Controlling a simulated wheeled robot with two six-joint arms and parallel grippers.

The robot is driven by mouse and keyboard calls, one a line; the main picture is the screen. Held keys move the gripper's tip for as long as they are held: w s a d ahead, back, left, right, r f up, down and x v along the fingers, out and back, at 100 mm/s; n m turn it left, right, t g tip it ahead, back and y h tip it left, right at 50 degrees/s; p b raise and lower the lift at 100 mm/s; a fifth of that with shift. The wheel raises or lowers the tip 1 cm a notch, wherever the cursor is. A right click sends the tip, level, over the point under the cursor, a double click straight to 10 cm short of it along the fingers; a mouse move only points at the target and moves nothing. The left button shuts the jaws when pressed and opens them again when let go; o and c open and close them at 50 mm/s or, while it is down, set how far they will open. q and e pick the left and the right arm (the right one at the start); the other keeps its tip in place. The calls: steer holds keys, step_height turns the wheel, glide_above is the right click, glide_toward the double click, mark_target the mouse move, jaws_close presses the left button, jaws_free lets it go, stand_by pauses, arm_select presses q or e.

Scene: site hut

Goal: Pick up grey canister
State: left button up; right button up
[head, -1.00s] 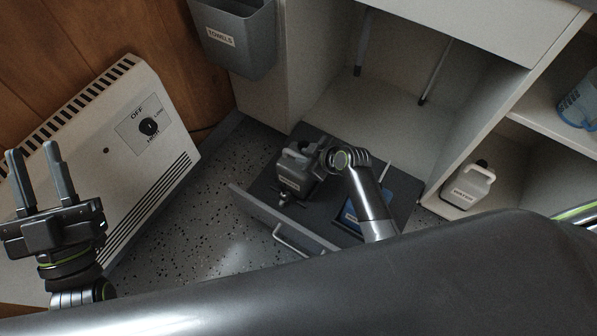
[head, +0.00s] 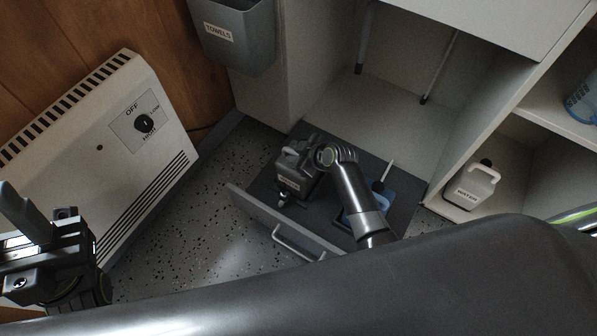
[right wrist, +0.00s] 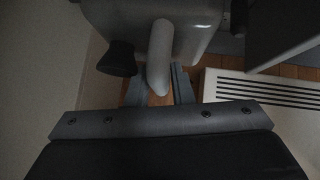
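The grey canister (head: 290,180), with a pale label and a handle, stands in the dark pulled-out drawer (head: 397,208). My right gripper (head: 312,157) is at its handle. In the right wrist view, the canister (right wrist: 195,22) fills the top, with a dark cap on its left. Its handle comes down between the two fingers (right wrist: 160,90), which lie close along both sides, so the gripper looks shut on it. No gap shows between canister and drawer floor. My left gripper (head: 30,225) is at the left edge, partly cut off, away from the canister.
A blue item (head: 371,211) with a brush-like handle lies in the drawer, partly behind my right arm. A white WATER canister (head: 471,187) stands on the right shelf. A heater (head: 90,165) and a TOWELS bin (head: 236,40) are at left. Speckled floor (head: 205,225) lies clear.

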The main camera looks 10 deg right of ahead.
jaws_close()
stand_by(1.4)
steer(key=shift+w+r, duration=0.15)
steer(key=shift+r, duration=0.05)
